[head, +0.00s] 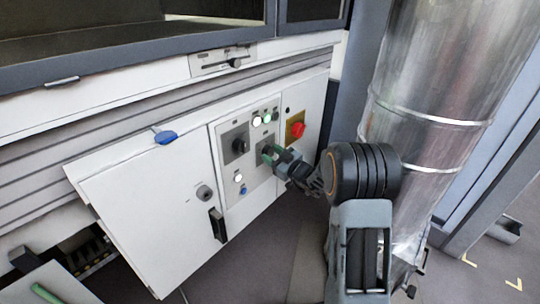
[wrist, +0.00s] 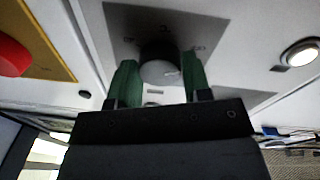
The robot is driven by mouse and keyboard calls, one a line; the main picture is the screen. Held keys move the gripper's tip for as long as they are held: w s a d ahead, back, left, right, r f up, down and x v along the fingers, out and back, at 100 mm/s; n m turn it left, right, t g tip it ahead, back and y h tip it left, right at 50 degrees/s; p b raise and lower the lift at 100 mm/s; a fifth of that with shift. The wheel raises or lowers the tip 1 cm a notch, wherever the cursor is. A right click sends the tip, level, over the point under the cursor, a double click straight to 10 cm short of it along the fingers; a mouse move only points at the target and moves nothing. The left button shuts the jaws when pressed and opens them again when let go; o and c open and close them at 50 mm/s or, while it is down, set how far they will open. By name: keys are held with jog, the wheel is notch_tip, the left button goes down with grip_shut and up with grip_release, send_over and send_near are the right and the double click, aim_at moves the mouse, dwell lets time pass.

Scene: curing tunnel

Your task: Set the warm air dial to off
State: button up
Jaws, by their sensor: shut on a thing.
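A dark round dial (wrist: 158,66) sits on a grey plate (wrist: 125,22) in the wrist view. A pale mark shows on the right part of its face. Small print stands around it, too blurred to read, so I cannot tell its setting. My gripper (wrist: 160,72) has its two green fingers on either side of this dial and is shut on it. In the head view my gripper (head: 271,153) reaches the control panel (head: 232,190) from the right, and it hides most of the dial there.
A second black dial (head: 238,146) is up and left of my gripper. A red button on a yellow plate (head: 297,129) is close on the right. A black handle (head: 217,225) is lower left. A large metal duct (head: 425,110) stands right of my arm.

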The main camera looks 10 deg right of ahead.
jog(key=shift+a+r+n, duration=0.1)
jog(key=shift+r+n, duration=0.25)
jog(key=shift+n, duration=0.05)
jog(key=o, duration=0.9)
jog(key=shift+f, duration=0.2)
jog(key=v, duration=1.4)
jog(key=shift+w, duration=0.1)
